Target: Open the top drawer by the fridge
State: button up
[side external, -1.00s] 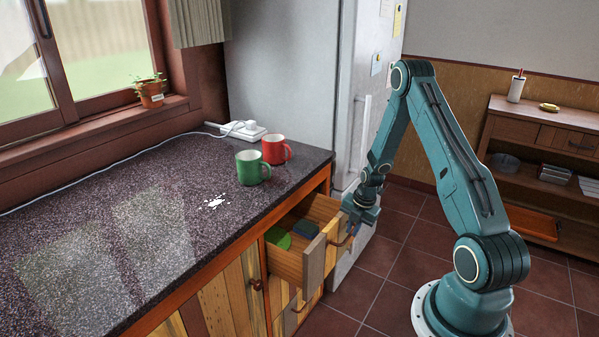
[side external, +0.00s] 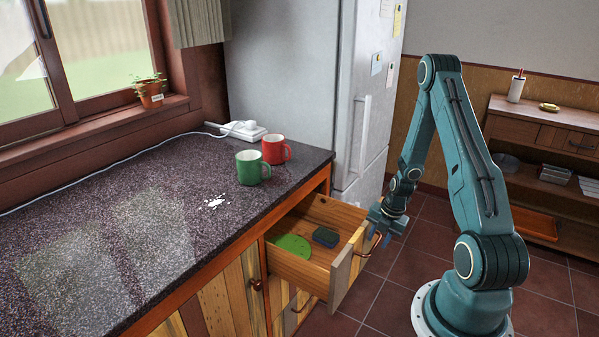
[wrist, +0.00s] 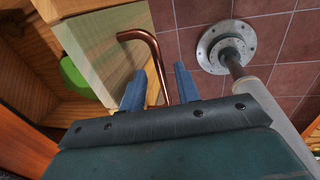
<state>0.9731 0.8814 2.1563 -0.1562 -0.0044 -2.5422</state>
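The top drawer (side external: 340,217) by the fridge is pulled well out from the counter. It holds a flat green item (side external: 293,246) and a small dark blue block (side external: 326,237). Its copper handle (side external: 369,246) is on the front panel. My gripper (side external: 380,235) is at this handle, outside the drawer front. In the wrist view, the handle (wrist: 152,58) passes between my two blue fingers (wrist: 159,80). The fingers are apart, with gaps visible beside the bar. The green item also shows in the wrist view (wrist: 77,78).
The white fridge (side external: 285,70) stands beyond the counter (side external: 120,230). A green mug (side external: 251,168) and a red mug (side external: 275,149) stand on the counter above the drawer. A wooden shelf (side external: 545,135) is at the back right. Tiled floor is clear between drawer and my base.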

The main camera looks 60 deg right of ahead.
jog(key=shift+r, duration=0.15)
notch_tip(320, 180, up, 13)
jog(key=s, duration=0.2)
jog(key=shift+s+r, duration=0.15)
jog(key=shift+s, duration=0.15)
dwell(0.8)
jog(key=w+a+r+m+t+h, duration=0.1)
jog(key=w+a+r+m, duration=0.25)
jog(key=a+r, duration=0.45)
jog(key=w+a+r+m, duration=0.2)
jog(key=a+r+m, duration=0.3)
jog(key=a+r, duration=0.3)
jog(key=s+a+r+m+t, duration=0.1)
jog(key=s+a+r+m, duration=0.3)
jog(key=s+a, duration=0.1)
jog(key=s+a+r+m+t+y, duration=0.1)
jog(key=s+a+r+m, duration=0.3)
jog(key=a, duration=0.4)
jog(key=shift+s+a+m, duration=0.25)
jog(key=shift+s+m, duration=0.3)
jog(key=shift+m, duration=0.2)
